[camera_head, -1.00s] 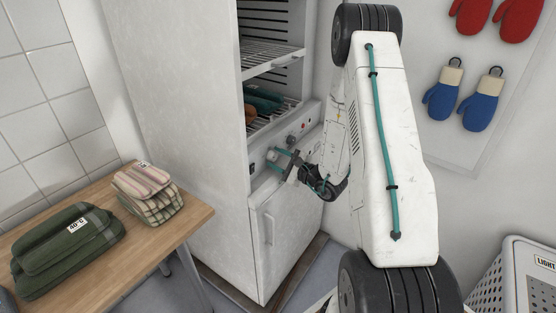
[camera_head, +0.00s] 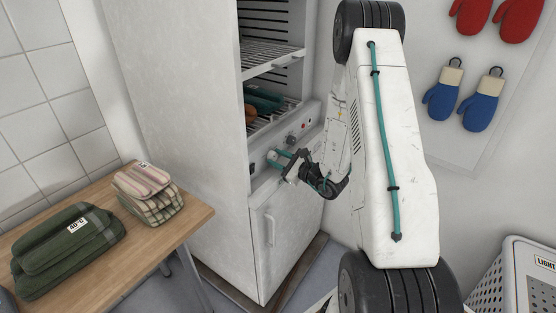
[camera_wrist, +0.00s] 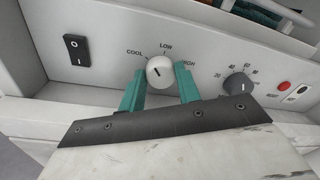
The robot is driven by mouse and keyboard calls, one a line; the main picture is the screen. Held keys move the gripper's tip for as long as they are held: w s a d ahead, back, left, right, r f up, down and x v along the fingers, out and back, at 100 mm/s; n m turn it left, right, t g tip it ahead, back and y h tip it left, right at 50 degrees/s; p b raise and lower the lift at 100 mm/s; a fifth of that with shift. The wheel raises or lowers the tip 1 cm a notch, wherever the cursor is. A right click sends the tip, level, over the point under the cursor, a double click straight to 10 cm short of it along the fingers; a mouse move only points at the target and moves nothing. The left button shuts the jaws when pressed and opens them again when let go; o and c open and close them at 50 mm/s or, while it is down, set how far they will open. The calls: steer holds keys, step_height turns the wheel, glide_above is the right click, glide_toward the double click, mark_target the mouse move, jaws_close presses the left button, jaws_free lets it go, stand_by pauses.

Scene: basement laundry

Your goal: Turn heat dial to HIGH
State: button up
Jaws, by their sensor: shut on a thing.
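The heat dial (camera_wrist: 159,72) is a round white knob on the cabinet's control panel, with COOL, LOW and HIGH printed around it. Its small dark mark appears to point up and left, between COOL and LOW, but is hard to read. The HIGH label (camera_wrist: 188,63) is to the upper right, partly covered by a finger. My gripper (camera_wrist: 160,78) has its teal fingers on either side of the dial, shut on it.
A dark timer knob (camera_wrist: 238,87) with numbers and a red button (camera_wrist: 283,86) are to the right of the dial. A black rocker switch (camera_wrist: 77,50) is to the left. The open drying cabinet (camera_head: 185,120) has racks above. A wooden table (camera_head: 185,225) with folded cloths stands left.

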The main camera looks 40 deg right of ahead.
steer(key=m, duration=0.9)
steer(key=shift+d+r+m+g+y, duration=0.1)
steer(key=shift+d+m+g+y, duration=0.1)
steer(key=shift+m+g+y, duration=0.15)
steer(key=m, duration=0.4)
steer(key=shift+d+m+g+y, duration=0.1)
steer(key=shift+m+g+y, duration=0.15)
steer(key=shift+m+y, duration=0.1)
steer(key=m, duration=0.4)
steer(key=shift+w+d, duration=0.1)
steer(key=o, duration=0.7)
